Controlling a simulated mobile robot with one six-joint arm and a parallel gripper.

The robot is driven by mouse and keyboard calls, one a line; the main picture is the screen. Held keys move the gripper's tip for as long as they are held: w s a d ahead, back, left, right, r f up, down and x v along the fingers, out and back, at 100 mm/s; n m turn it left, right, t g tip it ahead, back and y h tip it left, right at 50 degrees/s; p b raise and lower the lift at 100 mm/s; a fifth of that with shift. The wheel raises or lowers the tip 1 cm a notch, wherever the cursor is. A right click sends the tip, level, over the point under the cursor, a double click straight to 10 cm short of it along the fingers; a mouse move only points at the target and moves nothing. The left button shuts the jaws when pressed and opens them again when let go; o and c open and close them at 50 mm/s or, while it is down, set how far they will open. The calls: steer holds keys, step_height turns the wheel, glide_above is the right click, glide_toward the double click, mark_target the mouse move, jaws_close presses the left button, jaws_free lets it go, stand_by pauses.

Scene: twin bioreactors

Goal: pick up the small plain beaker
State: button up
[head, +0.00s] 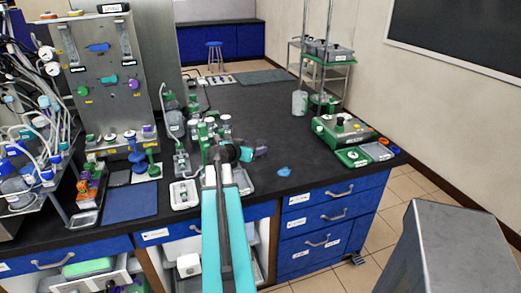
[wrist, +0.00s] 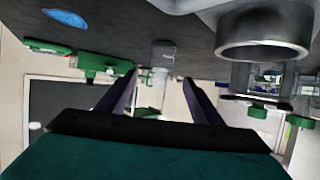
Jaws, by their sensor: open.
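A small clear vessel (wrist: 162,55), probably the plain beaker, shows in the wrist view beyond my fingers. It lies in line with the gap between them and is apart from them. In the head view, a clear vessel (head: 299,103) stands on the dark bench, right of and beyond my gripper, and appears to be the same one. My gripper (wrist: 160,88) is open, with nothing between its two dark fingers. The wrist picture appears upside down.
A green-based device (head: 342,130) and trays stand at the bench's right edge. A blue item (head: 284,171) lies on the bench. A large grey ring (wrist: 262,50) is close on the right in the wrist view. Tall racks (head: 318,60) stand behind the clear vessel.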

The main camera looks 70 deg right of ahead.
mark_target(258, 145)
steer(key=shift+r+p+x, duration=0.15)
steer(key=shift+p+x, duration=0.35)
steer(key=shift+x, duration=0.4)
steer(key=shift+r+p+x, duration=0.15)
steer(key=shift+p+x, duration=0.3)
steer(key=shift+x, duration=1.35)
steer(key=shift+f, duration=0.1)
steer(key=c, duration=1.1)
steer(key=shift+c, duration=0.2)
